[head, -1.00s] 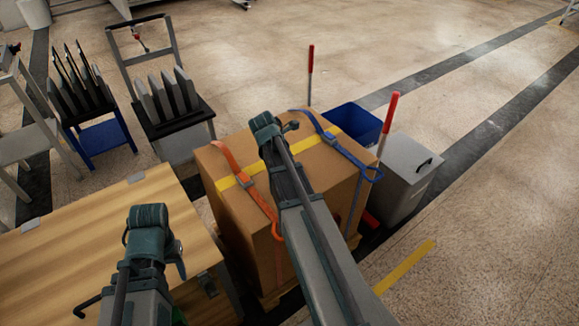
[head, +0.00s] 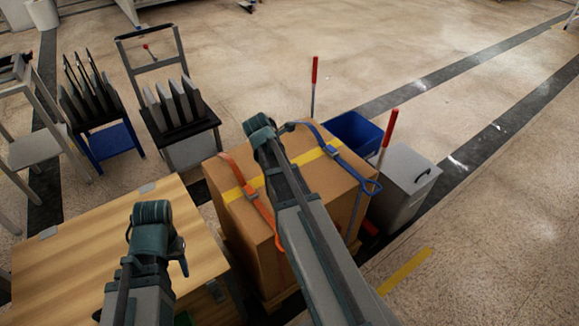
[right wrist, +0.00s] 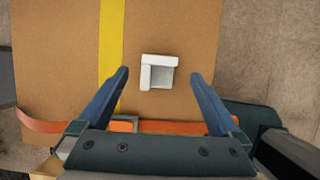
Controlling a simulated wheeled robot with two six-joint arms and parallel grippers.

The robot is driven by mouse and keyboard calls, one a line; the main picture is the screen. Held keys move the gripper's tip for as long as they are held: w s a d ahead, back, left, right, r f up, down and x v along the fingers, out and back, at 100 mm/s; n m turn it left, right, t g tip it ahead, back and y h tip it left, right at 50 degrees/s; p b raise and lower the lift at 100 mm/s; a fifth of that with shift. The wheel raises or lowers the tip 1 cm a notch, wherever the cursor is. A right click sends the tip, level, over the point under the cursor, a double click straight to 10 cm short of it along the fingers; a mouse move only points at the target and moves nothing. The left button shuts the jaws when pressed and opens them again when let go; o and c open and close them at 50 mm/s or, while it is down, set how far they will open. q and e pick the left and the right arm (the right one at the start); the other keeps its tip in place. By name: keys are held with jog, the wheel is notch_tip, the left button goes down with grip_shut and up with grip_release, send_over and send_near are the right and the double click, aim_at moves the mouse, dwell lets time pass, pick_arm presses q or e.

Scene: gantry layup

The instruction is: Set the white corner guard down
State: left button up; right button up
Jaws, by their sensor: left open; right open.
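The white corner guard (right wrist: 150,62), an L-shaped piece with a grey inner face, lies on the top of the brown carton (right wrist: 60,60) in the right wrist view. It is right of the yellow tape (right wrist: 110,45) and beyond the orange strap (right wrist: 180,127). My right gripper (right wrist: 160,73) is open, its fingertips apart on either side of the guard and not visibly touching it. In the head view my right arm hides the guard and most of that gripper. My left gripper (head: 183,265) shows only in part, over the wooden table, with nothing seen in it.
The strapped carton (head: 240,225) stands right of the wooden table (head: 70,255). A blue strap (head: 335,150) crosses its far end. A blue bin (head: 355,132) and a grey bin (head: 405,185) stand beyond. Two carts with upright panels (head: 180,105) are at the back left.

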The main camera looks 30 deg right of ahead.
pick_arm(q)
notch_tip(320, 180, up, 4)
jog(key=p, duration=0.2)
jog(key=shift+p, duration=0.4)
pick_arm(e)
jog(key=v, duration=0.4)
jog(key=shift+r, duration=0.15)
jog(key=s+a+m+y, duration=0.1)
jog(key=s+a+m, duration=0.4)
jog(key=a, duration=0.4)
jog(key=s+a+f+m+y, duration=0.1)
jog(key=s+a+m, duration=0.4)
jog(key=a, duration=0.4)
jog(key=s+a+m+y, duration=0.1)
jog(key=s+a+m, duration=0.4)
jog(key=a, duration=0.4)
jog(key=shift+s+a+f+g, duration=0.2)
jog(key=shift+s+f+g, duration=0.1)
